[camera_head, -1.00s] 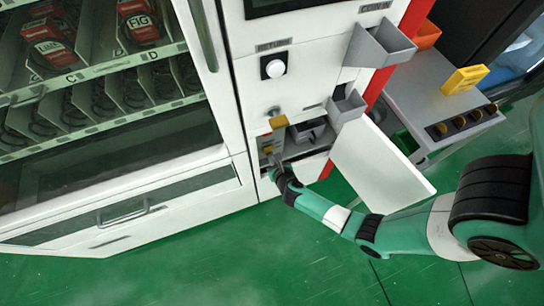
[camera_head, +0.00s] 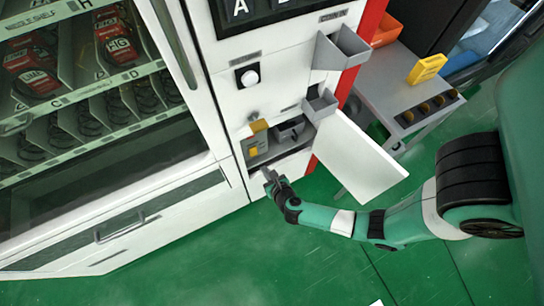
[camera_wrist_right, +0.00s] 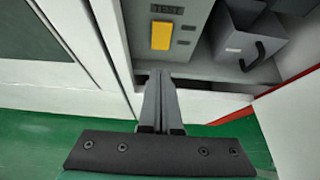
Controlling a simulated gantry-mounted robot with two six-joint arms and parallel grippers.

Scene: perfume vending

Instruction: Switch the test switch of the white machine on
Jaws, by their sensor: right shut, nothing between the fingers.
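The white machine (camera_head: 232,95) stands at the centre of the head view with its lower service compartment open. The yellow test switch (camera_head: 254,152) sits on a grey panel inside that compartment. In the right wrist view the switch (camera_wrist_right: 161,36) is a yellow rocker below the label TEST. My right gripper (camera_head: 267,174) is shut and empty, just below and in front of the compartment. In the right wrist view its closed fingers (camera_wrist_right: 160,80) point at the panel, a little below the switch and apart from it. My left gripper is not in view.
The open white compartment door (camera_head: 360,160) hangs out to the right. A grey box with a handle (camera_wrist_right: 245,40) sits inside, right of the panel. A side table (camera_head: 375,90) with a yellow holder (camera_head: 427,69) stands at the right. Green floor in front is clear.

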